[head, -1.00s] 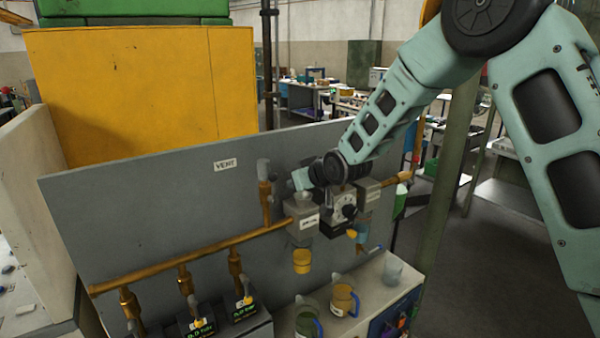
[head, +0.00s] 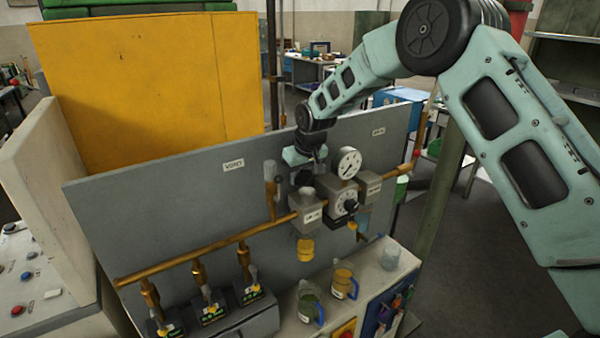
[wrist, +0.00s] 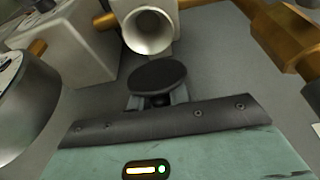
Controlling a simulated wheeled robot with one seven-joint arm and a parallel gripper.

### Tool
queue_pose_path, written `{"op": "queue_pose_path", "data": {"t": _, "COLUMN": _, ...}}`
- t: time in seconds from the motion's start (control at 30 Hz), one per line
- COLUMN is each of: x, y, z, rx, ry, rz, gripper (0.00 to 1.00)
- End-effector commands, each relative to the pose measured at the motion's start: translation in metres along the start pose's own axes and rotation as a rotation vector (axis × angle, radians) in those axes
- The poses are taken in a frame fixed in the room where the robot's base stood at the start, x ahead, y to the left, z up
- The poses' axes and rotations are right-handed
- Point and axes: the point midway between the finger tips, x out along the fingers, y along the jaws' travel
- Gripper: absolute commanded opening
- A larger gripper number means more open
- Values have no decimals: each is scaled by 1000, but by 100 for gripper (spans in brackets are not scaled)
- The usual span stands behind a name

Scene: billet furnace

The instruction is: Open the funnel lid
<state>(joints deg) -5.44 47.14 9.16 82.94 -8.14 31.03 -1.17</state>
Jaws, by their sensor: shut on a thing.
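The funnel (wrist: 150,28) shows in the wrist view as a pale round mouth, uncovered, at the top centre. The funnel lid (wrist: 158,75), a black disc, lies just in front of that mouth, apart from it in the picture. My gripper (wrist: 157,100) is shut on the lid, its short fingers mostly hidden under the disc. Whether the lid still hangs on a hinge cannot be told. In the head view my gripper (head: 306,170) points down over the pipework, with a dark piece at its tips. The funnel is hard to make out there.
A round gauge (head: 346,163) and a dial box (head: 343,203) stand close right of my gripper. A translucent grey cylinder (head: 270,172) on a brass pipe (head: 215,247) stands close left. The grey panel (head: 150,200) is behind. Jugs (head: 344,283) stand on the counter below.

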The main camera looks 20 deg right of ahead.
Motion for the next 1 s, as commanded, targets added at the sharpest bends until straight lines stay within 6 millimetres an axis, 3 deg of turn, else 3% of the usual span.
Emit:
{"op": "queue_pose_path", "data": {"t": 0.47, "x": 0, "y": 0, "z": -1, "rx": 0, "ry": -13, "rz": 0, "gripper": 0}}
{"op": "queue_pose_path", "data": {"t": 0.5, "x": 0, "y": 0, "z": -1, "rx": 0, "ry": -13, "rz": 0, "gripper": 24}}
{"op": "queue_pose_path", "data": {"t": 0.57, "x": 0, "y": 0, "z": -1, "rx": 0, "ry": -13, "rz": 0, "gripper": 40}}
{"op": "queue_pose_path", "data": {"t": 1.0, "x": -8, "y": 0, "z": -1, "rx": 0, "ry": -13, "rz": 1, "gripper": 40}}
